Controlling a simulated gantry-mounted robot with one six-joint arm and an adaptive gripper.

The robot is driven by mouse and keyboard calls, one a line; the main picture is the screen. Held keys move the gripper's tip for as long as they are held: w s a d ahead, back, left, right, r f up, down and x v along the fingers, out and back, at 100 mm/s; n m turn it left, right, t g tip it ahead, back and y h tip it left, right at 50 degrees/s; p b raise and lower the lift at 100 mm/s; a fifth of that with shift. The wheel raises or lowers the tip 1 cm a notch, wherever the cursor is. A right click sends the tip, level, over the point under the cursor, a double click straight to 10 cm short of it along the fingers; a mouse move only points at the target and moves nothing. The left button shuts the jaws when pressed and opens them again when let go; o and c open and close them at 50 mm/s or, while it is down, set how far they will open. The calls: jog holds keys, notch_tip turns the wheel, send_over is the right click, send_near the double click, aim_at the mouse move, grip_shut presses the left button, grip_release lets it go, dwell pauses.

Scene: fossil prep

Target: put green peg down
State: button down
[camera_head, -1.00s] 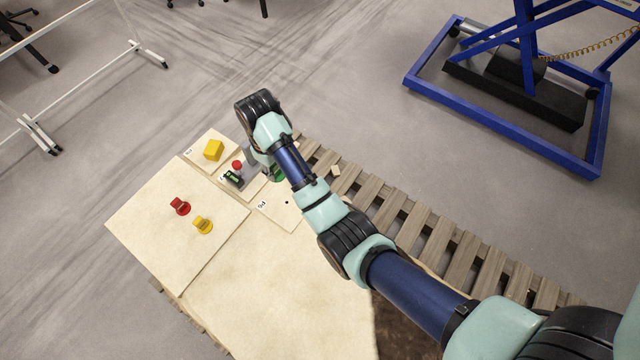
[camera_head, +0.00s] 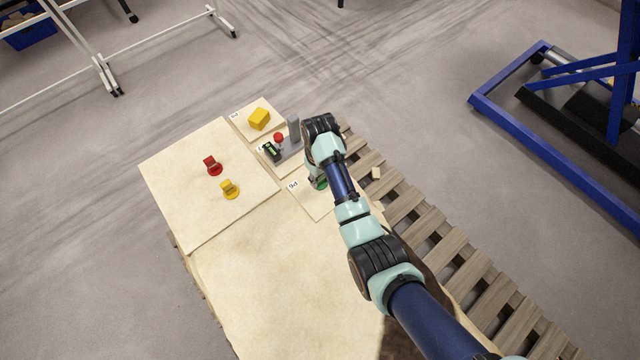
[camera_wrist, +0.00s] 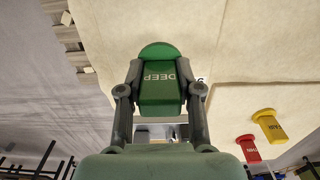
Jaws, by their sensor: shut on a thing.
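The green peg (camera_wrist: 160,84), marked "DEEP", is gripped between the two fingers of my gripper (camera_wrist: 160,92) in the wrist view. In the head view only a small part of the peg (camera_head: 320,184) shows below my wrist, over the pale panel labelled "P6" (camera_head: 312,203). I cannot tell whether the peg touches the panel. Its lower end is hidden. A red peg (camera_head: 212,165) and a yellow peg (camera_head: 229,189) stand on the large board to the left. They also show at the lower right of the wrist view.
A grey fixture (camera_head: 291,146) with a red knob (camera_head: 279,137) and a dark display (camera_head: 271,152) stands just left of my wrist. A yellow block (camera_head: 259,118) sits on the panel behind it. Wooden slats (camera_head: 430,222) run along the right. The front board (camera_head: 285,270) is bare.

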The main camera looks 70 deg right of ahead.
aim_at(320, 185)
notch_tip(320, 185, down, 4)
jog(key=shift+f+b, duration=0.2)
jog(key=shift+b, duration=0.55)
jog(key=shift+r, duration=0.1)
jog(key=c, duration=0.8)
grip_release()
notch_tip(320, 185, up, 12)
jog(key=p, duration=0.4)
